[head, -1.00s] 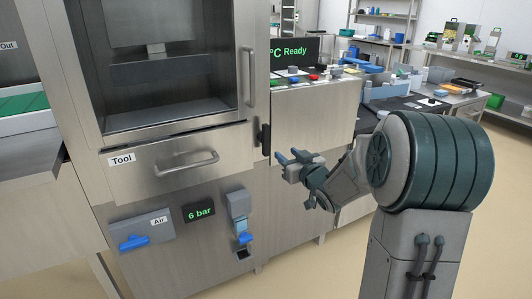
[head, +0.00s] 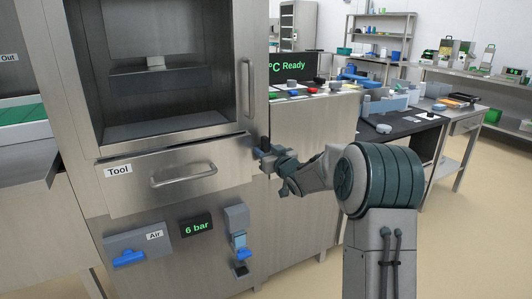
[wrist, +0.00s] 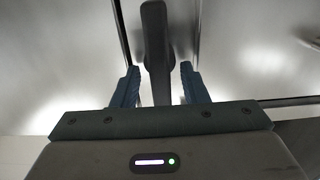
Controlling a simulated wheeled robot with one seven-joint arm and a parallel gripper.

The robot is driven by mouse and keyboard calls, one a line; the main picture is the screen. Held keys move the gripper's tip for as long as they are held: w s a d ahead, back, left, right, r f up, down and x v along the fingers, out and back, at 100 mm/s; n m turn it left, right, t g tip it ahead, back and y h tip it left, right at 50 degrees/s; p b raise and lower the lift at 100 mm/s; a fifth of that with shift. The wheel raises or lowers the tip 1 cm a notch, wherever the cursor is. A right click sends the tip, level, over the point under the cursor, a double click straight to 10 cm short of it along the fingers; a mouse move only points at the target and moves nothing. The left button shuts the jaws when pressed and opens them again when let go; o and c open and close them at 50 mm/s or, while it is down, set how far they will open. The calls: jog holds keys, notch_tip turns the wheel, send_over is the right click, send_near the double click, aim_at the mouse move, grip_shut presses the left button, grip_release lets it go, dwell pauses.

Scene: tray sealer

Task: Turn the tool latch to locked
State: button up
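The tool latch is a dark upright lever at the right edge of the Tool drawer (head: 225,175). In the head view, my gripper (head: 266,160) is at it and partly hides it. In the wrist view, the latch (wrist: 156,45) runs straight down from a wider rounded top to a narrow part between my two blue fingers. My gripper (wrist: 160,88) is open, with a visible gap between the latch and each finger. Whether the fingertips reach past the lever's front face is hard to tell.
The drawer handle (head: 184,177) is left of my gripper. Below are the blue air valve handle (head: 129,258), the 6 bar display (head: 196,227) and a grey-blue fitting (head: 238,238). The floor on the right is clear.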

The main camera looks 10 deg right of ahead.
jog(key=shift+w+a, duration=0.15)
jog(key=shift+w, duration=0.2)
jog(key=shift+c, duration=0.3)
jog(key=c, duration=0.7)
jog(key=shift+o, duration=0.2)
